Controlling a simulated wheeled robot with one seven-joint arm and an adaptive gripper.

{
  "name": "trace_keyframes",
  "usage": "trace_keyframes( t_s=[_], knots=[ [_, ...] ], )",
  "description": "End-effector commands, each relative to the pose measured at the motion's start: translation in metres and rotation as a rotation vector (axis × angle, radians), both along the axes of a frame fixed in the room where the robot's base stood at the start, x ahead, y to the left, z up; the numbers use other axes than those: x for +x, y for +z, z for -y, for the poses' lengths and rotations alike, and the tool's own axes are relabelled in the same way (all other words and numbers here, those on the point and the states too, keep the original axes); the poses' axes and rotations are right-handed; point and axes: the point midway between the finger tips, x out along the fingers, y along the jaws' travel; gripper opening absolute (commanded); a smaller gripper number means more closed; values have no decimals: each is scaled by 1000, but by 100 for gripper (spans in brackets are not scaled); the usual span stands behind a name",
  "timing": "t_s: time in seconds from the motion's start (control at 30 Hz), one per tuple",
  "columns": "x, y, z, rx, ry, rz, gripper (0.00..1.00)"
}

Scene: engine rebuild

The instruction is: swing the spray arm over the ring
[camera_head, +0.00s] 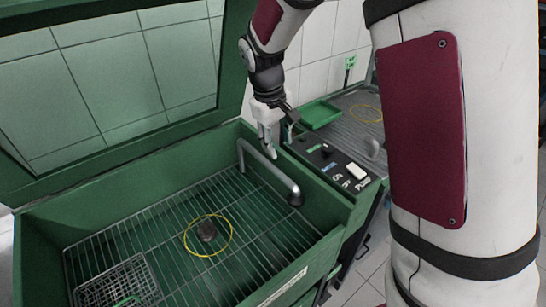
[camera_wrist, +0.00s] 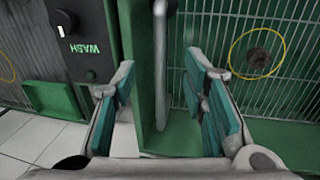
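The spray arm (camera_head: 268,169) is a bent grey pipe at the back right of the green wash basin. Its dark nozzle end (camera_head: 295,198) hangs toward the basin's right side, apart from the ring. The yellow ring (camera_head: 230,248) lies on the wire grate around a small dark part (camera_head: 206,231). In the wrist view the ring (camera_wrist: 231,58) is at the upper right. My gripper (camera_head: 270,140) points down by the spray arm's rear. In the wrist view my gripper (camera_wrist: 160,62) is open, with the pipe (camera_wrist: 160,95) showing between its teal-padded fingers. Contact cannot be told.
The basin's green lid (camera_head: 225,60) stands open behind. A wire basket (camera_head: 118,284) sits at the grate's front left. A control panel (camera_head: 330,165) borders the basin on the right. Beyond it are a green tray (camera_head: 320,114) and a second yellow ring (camera_head: 366,106) on a ribbed surface.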

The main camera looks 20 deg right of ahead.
Motion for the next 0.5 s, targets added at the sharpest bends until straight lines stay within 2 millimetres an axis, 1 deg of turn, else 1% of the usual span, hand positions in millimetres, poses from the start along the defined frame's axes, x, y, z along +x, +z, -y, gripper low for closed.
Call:
trace_keyframes(
  t_s=[0.1, 0.27, 0.37, 0.5],
  knots=[
    [6, -9, -2, -9, 13, -10, 40],
    [7, -21, 0, -11, 14, -12, 40],
    [7, -35, 3, -12, 13, -14, 40],
    [9, -62, 9, -12, 12, -15, 40]
  ],
)
